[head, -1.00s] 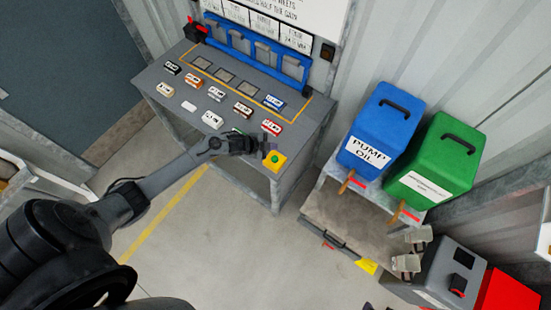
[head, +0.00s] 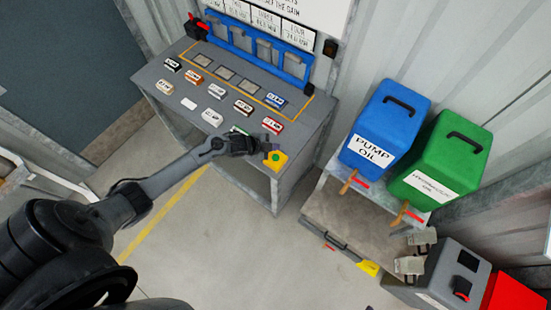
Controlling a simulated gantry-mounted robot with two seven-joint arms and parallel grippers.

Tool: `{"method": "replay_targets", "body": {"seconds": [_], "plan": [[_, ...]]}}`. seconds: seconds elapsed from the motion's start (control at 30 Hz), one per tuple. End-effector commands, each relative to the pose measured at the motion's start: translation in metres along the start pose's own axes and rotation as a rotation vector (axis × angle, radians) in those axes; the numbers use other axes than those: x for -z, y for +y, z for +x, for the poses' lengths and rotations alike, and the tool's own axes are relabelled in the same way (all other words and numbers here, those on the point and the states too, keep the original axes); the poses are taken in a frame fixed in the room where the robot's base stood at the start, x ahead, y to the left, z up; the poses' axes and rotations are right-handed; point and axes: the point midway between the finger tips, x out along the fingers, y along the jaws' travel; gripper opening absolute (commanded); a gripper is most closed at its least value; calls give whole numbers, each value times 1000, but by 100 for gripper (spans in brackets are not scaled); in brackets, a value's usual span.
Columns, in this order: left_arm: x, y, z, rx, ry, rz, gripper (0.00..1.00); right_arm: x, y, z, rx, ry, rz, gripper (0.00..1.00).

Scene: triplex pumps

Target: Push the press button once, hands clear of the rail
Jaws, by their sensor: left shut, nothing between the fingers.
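The press button is a green button (head: 277,157) on a yellow box at the front right corner of the grey bench (head: 315,125). My left gripper (head: 268,148) is shut and empty, with its fingertips right by the yellow box, at its upper left. I cannot tell whether the fingers touch the button. The blue rail (head: 258,45) stands along the back of the bench, well away from my left gripper. My right gripper is out of view.
Several labelled blocks, such as a blue one (head: 275,101) and a red one (head: 272,124), lie on the bench. A blue pump oil can (head: 388,120) and a green can (head: 445,160) stand on a stand to the right. The floor in front is clear.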

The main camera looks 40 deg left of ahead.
Motion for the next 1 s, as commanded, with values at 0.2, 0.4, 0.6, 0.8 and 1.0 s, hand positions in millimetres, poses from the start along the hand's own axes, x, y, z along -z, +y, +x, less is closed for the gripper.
{"method": "replay_targets", "body": {"seconds": [0.2, 0.4, 0.6, 0.8, 1.0], "plan": [[-17, 18, 24, 0, 0, -1, 0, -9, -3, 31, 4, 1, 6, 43], [-27, 26, 36, 0, 0, -1, 0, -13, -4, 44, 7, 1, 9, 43], [-30, 30, 41, 0, 0, -1, 0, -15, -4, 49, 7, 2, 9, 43], [-30, 30, 41, 0, 0, -1, 0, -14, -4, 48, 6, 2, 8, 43], [-30, 30, 41, 0, 0, -1, 0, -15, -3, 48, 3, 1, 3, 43]]}}
